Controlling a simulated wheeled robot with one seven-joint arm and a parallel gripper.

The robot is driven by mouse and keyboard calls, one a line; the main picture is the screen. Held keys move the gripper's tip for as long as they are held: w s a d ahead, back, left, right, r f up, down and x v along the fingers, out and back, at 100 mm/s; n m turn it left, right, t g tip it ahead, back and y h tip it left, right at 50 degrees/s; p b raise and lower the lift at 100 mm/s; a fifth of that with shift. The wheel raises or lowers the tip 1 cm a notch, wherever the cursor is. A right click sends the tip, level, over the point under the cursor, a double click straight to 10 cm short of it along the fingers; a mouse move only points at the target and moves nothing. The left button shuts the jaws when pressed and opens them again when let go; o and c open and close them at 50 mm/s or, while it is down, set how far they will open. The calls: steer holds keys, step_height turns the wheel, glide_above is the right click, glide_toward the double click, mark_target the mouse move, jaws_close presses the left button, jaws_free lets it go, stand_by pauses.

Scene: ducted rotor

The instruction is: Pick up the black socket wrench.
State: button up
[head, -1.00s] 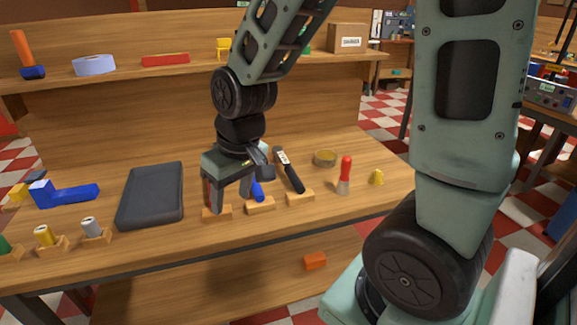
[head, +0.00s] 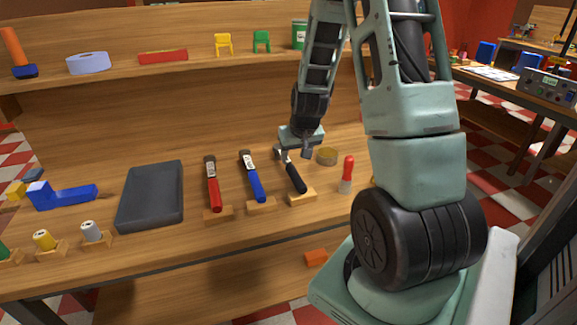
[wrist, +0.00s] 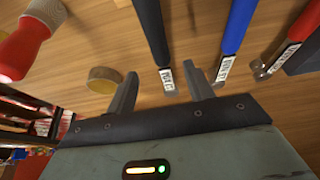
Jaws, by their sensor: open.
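The black socket wrench (head: 296,179) leans on a small wooden block on the workbench, right of the blue-handled and red-handled ones. In the wrist view the black wrench (wrist: 153,37) reaches down from the top, its labelled head end near the space between my fingertips. My gripper (head: 298,154) is open and empty, at the far, head end of the black wrench. In the wrist view my gripper's fingers (wrist: 162,83) are spread on either side of that end. I cannot tell whether they touch it.
The blue-handled wrench (head: 252,177) and red-handled wrench (head: 213,185) stand to the left. A dark tray (head: 150,195) lies further left. Bare bench lies between tray and blocks.

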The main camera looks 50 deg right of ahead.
mark_target(292, 168)
steer(key=shift+p+x, duration=0.85)
steer(key=shift+x, duration=3.7)
jaws_close()
